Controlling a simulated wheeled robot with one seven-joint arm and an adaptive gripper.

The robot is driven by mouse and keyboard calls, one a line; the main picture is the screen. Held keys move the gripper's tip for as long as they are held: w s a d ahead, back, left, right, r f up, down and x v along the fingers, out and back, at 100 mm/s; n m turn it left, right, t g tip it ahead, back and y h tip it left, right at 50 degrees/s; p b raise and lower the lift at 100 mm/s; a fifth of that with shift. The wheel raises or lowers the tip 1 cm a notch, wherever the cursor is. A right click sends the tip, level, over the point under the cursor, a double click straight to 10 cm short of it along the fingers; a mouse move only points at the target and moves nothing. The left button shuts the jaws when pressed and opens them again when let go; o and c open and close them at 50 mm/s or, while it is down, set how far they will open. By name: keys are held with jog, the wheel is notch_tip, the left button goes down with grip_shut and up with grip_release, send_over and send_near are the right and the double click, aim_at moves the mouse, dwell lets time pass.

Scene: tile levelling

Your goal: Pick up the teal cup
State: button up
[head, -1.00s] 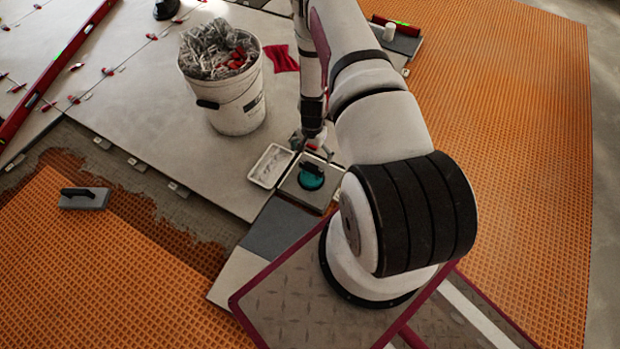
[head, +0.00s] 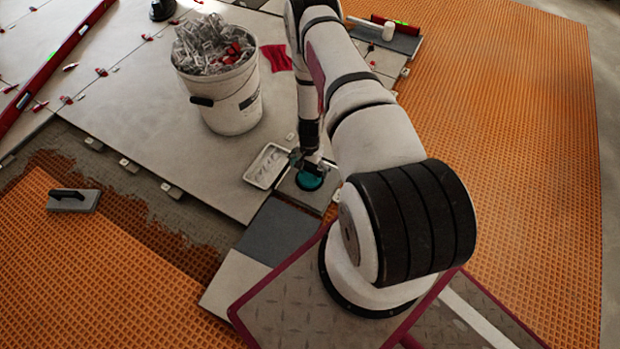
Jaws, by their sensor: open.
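The teal cup (head: 309,180) is a small round teal piece with a dark top. It sits on a grey tile (head: 317,197) just in front of my base. My gripper (head: 311,166) points down at the end of my arm, directly over the cup's dark top, with its jaws open. The fingertips are small and dark here and partly cover the cup. I cannot tell whether they touch it or straddle the top.
A small white tray (head: 267,166) with small pieces lies just left of the cup. A white bucket (head: 232,112) of clips stands farther back on pale tiles. Orange matting (head: 500,130) covers the right side.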

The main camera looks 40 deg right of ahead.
aim_at(311, 165)
jog(key=c, duration=1.2)
jog(key=shift+r+p, duration=0.5)
jog(key=shift+r, duration=0.1)
jog(key=r+p, duration=0.2)
jog(key=shift+s+d+r, duration=0.1)
jog(key=shift+s+r, duration=0.2)
jog(key=shift+s, duration=0.05)
jog(key=s+d+r+p, duration=0.1)
jog(key=s+p, duration=0.4)
jog(key=s, duration=1)
notch_tip(311, 165, up, 7)
jog(key=p, duration=0.5)
jog(key=shift+s, duration=0.1)
